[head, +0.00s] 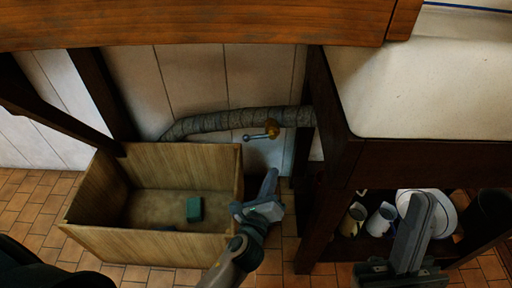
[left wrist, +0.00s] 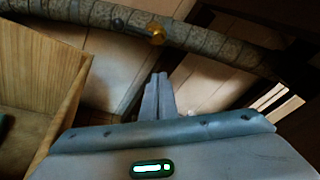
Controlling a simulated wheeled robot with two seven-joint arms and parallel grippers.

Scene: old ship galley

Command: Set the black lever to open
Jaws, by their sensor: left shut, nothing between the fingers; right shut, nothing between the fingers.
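A small dark lever (head: 254,136) sits on a brass valve body (head: 271,128) on the wrapped pipe (head: 215,121) low on the back wall. It points left from the brass, roughly along the pipe. In the left wrist view the brass part (left wrist: 156,33) shows on the pipe, above my fingertips, and the dark lever (left wrist: 126,26) lies to its left. My left gripper (head: 270,174) is shut and empty, below the valve and apart from it; its closed fingers also show in the left wrist view (left wrist: 158,78). My right gripper (head: 425,198) is shut and empty before the low shelf at right.
An open wooden crate (head: 160,245) with a green block (head: 194,208) inside stands left of my left gripper. A dark wooden post (head: 312,190) stands right of it. A wooden beam (head: 200,22) crosses above. Mugs (head: 381,219) and plates stand on the low shelf.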

